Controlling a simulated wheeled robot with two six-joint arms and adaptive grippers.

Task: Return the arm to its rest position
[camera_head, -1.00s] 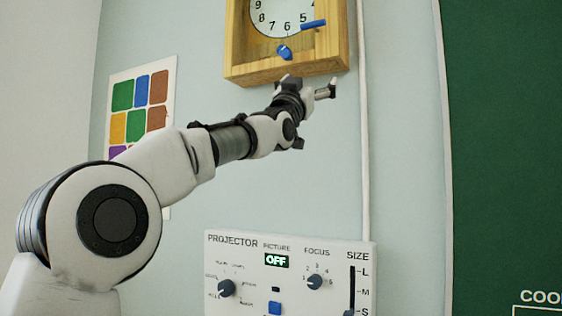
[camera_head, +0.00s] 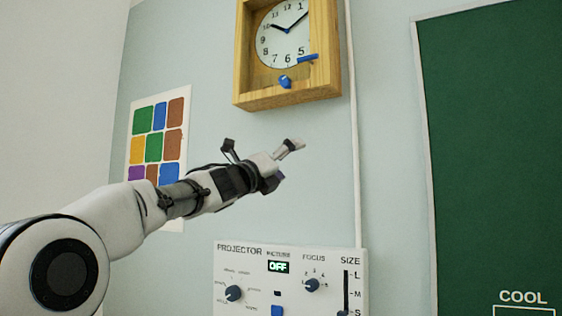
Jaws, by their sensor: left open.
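My left arm comes in from the lower left and reaches up to the right across the wall. Its gripper (camera_head: 262,152) is open and empty, with its fingers spread apart. It is below the wooden clock (camera_head: 245,68) and above the projector panel (camera_head: 227,262), and appears apart from both. My right gripper is not in view.
The clock has a blue knob (camera_head: 285,82) and a blue lever (camera_head: 308,58). The projector panel reads OFF and has dials and a size slider (camera_head: 346,290). A colour chart (camera_head: 172,197) hangs behind the arm. A green chalkboard (camera_head: 495,150) is at the right.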

